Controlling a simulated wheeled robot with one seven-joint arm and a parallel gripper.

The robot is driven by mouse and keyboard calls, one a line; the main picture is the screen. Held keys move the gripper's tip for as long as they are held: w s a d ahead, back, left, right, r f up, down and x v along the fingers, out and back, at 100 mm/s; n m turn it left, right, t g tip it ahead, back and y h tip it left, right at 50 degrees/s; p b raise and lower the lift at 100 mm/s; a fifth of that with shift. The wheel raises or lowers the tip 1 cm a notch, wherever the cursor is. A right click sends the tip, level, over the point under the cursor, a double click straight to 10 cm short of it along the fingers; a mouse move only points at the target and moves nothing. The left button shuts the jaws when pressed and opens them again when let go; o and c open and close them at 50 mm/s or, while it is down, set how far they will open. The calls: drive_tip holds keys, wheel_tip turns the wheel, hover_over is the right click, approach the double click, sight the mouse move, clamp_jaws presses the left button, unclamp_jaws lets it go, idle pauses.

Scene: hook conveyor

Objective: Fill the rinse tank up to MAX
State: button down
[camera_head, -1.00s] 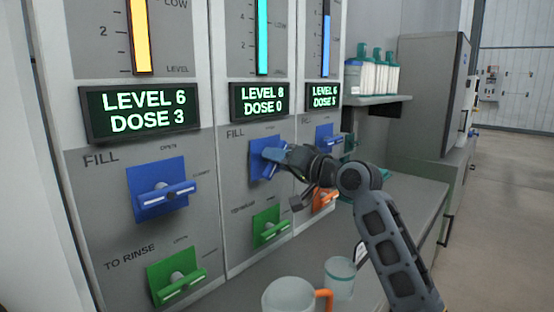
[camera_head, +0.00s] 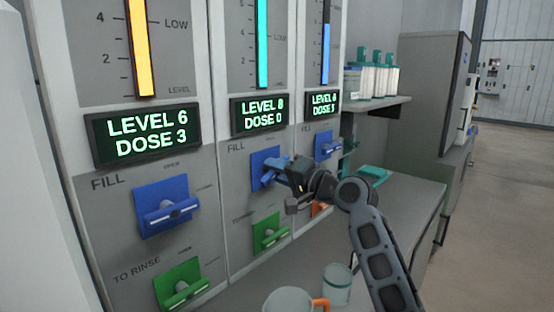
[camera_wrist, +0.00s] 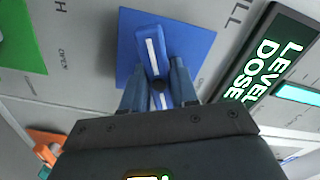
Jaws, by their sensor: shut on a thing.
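The middle column has a cyan level bar (camera_head: 262,45) and a display (camera_head: 259,115) reading LEVEL 8, DOSE 0. Below it, a blue FILL valve plate (camera_head: 262,158) carries a blue handle (camera_head: 271,174) with a white line. My gripper (camera_head: 280,176) is shut on this handle. In the wrist view, the handle (camera_wrist: 153,52) lies between my two fingers (camera_wrist: 159,88), in front of its blue plate (camera_wrist: 200,42). The fingers hide part of the handle, and its exact angle is hard to tell. No MAX mark shows in these views.
The left column's display (camera_head: 146,134) reads LEVEL 6, DOSE 3, above another blue FILL valve (camera_head: 167,211). Green valves (camera_head: 270,232) sit lower. Cups (camera_head: 337,284) stand on the counter (camera_head: 415,195) under my arm. Bottles (camera_head: 377,80) stand on a shelf. Open floor lies right.

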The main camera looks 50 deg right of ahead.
drive_tip(key=shift+m+p, duration=2)
drive_tip(key=shift+m, duration=0.1)
drive_tip(key=shift+f, duration=0.1)
drive_tip(key=c, duration=1)
unclamp_jaws()
drive_tip(key=shift+o, duration=0.2)
drive_tip(key=shift+s, duration=0.1)
drive_tip(key=s+b, duration=0.1)
drive_tip(key=s, duration=0.6)
drive_tip(key=shift+s+d, duration=0.15)
drive_tip(key=shift+s, duration=0.15)
